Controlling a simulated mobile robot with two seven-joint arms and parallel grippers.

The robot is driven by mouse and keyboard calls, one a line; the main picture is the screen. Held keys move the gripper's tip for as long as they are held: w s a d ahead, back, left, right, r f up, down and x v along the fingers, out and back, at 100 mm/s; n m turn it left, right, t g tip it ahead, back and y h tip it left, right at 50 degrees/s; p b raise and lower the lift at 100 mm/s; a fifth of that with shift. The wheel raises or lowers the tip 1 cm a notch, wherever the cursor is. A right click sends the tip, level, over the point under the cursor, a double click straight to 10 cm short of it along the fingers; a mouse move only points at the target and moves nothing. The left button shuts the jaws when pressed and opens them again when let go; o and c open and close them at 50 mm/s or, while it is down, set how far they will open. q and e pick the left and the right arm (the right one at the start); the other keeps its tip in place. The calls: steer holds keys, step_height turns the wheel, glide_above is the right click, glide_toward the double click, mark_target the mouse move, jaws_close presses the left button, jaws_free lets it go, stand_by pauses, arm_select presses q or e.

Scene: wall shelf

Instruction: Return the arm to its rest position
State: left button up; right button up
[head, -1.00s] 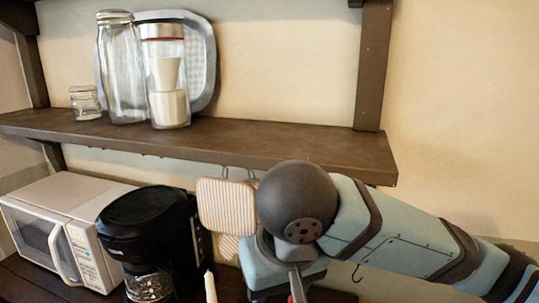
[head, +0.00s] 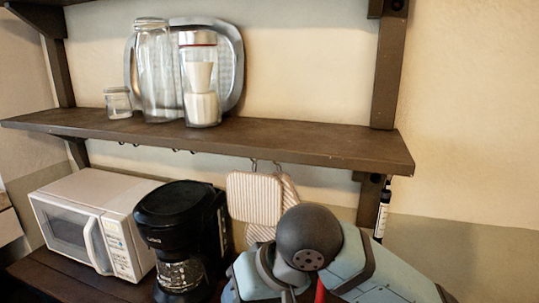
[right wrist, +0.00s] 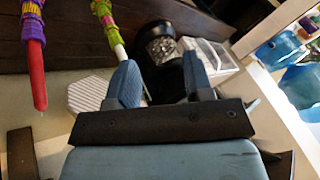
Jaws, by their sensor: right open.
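My right arm (head: 318,240) comes in at the lower right of the head view, with its dark round joint in front of the hanging striped cloths. Its gripper is not clearly visible there. In the right wrist view my right gripper (right wrist: 160,75) has its two blue fingers spread apart, and I see nothing held between them. The black coffee maker (right wrist: 161,48) shows behind the fingers in that view, which looks upside down. My left gripper is in neither view.
The wooden shelf (head: 270,145) above the arm holds glass jars (head: 155,75) and a silver tray (head: 237,70). Below are a white microwave (head: 85,225) and the coffee maker (head: 180,225). Striped cloths (head: 253,197) hang under the shelf.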

steer(key=w+d+f+m+t+y+p, duration=0.2)
steer(key=d+f+t, duration=0.1)
steer(key=f, duration=0.6)
steer(key=w+d+f+m+t+y+p, duration=0.1)
steer(key=w+d+f+t+p, duration=0.2)
steer(key=f, duration=0.6)
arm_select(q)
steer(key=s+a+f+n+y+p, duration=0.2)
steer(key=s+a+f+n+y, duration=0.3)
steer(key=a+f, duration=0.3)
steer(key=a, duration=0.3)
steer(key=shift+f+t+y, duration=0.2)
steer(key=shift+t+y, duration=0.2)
arm_select(e)
steer(key=s+d+f+n+t+h, duration=0.1)
steer(key=s+d+f+t+h, duration=0.2)
steer(key=s+d+f, duration=1.1)
steer(key=shift+s+d+f+h, duration=0.35)
steer(key=shift+s+d+h, duration=0.85)
steer(key=shift+s+d, duration=0.05)
